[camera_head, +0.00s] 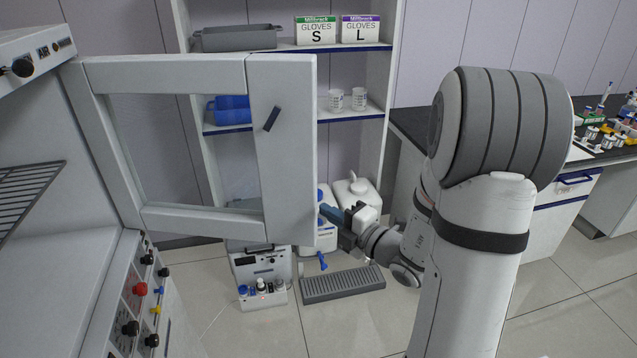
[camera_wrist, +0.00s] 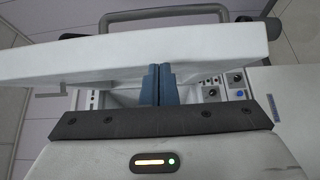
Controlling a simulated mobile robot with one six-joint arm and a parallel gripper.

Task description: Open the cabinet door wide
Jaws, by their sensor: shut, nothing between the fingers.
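The cabinet door (camera_head: 285,150) is a white frame around a clear window, with a small dark handle (camera_head: 272,118) on its right-hand stile. It stands swung out from the white cabinet (camera_head: 60,215) at the left, whose inside with a wire rack is exposed. My gripper (camera_head: 326,211) is by the door's free edge, low down, with its blue fingers together and empty. In the wrist view the shut fingers (camera_wrist: 158,84) point at the door (camera_wrist: 180,52), which crosses the upper picture. I cannot tell whether they touch it.
An open shelf (camera_head: 350,115) with glove boxes, beakers and blue trays stands behind the door. White canisters (camera_head: 356,192), a small instrument box (camera_head: 262,278) and a grey grate (camera_head: 342,284) are on the floor. A dark-topped bench (camera_head: 410,125) is at the right.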

